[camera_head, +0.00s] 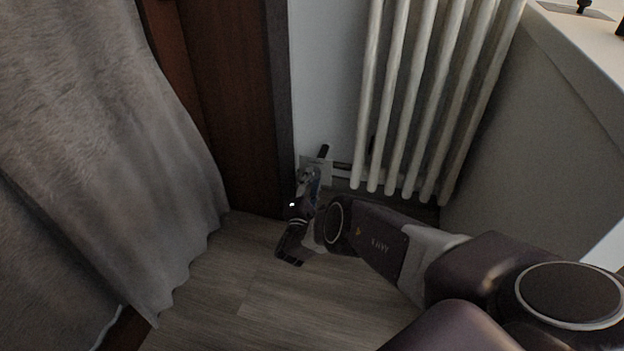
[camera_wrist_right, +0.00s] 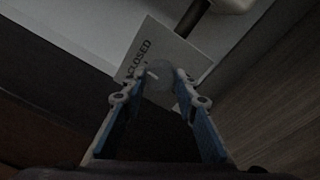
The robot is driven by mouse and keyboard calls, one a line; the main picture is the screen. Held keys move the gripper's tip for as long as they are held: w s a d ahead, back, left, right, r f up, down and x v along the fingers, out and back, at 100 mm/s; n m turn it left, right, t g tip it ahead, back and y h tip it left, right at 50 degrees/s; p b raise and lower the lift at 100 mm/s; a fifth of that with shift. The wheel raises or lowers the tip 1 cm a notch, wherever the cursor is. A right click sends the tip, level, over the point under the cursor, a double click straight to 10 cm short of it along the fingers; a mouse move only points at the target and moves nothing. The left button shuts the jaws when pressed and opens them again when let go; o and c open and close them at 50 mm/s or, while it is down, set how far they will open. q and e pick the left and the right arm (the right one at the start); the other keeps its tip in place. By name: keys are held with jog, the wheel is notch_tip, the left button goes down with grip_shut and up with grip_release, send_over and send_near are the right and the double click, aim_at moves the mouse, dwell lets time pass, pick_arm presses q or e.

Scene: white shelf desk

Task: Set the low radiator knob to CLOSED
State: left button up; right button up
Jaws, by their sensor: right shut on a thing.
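The low radiator knob (camera_wrist_right: 158,77) shows in the right wrist view as a pale round knob in front of a white plate (camera_wrist_right: 182,48) marked CLOSED. My right gripper (camera_wrist_right: 160,88) is shut on the knob, with one blue-lined finger on each side of it. In the head view my right gripper (camera_head: 308,178) is low by the wall at the radiator's lower left, and it hides most of the knob. The plate also shows there (camera_head: 317,166). Which way the knob is set cannot be made out clearly. My left gripper is not in view.
The white radiator (camera_head: 420,100) stands behind and to the right of my gripper. A grey curtain (camera_head: 95,140) hangs at the left beside a dark wooden panel (camera_head: 235,100). A white counter (camera_head: 575,100) stands at the right. The wooden floor (camera_head: 240,290) in front is clear.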

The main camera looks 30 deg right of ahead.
jog(key=shift+f+n, duration=0.1)
jog(key=shift+n, duration=0.5)
jog(key=o, duration=1.2)
jog(key=shift+c, duration=0.2)
jog(key=v, duration=1.2)
jog(key=shift+s, duration=0.1)
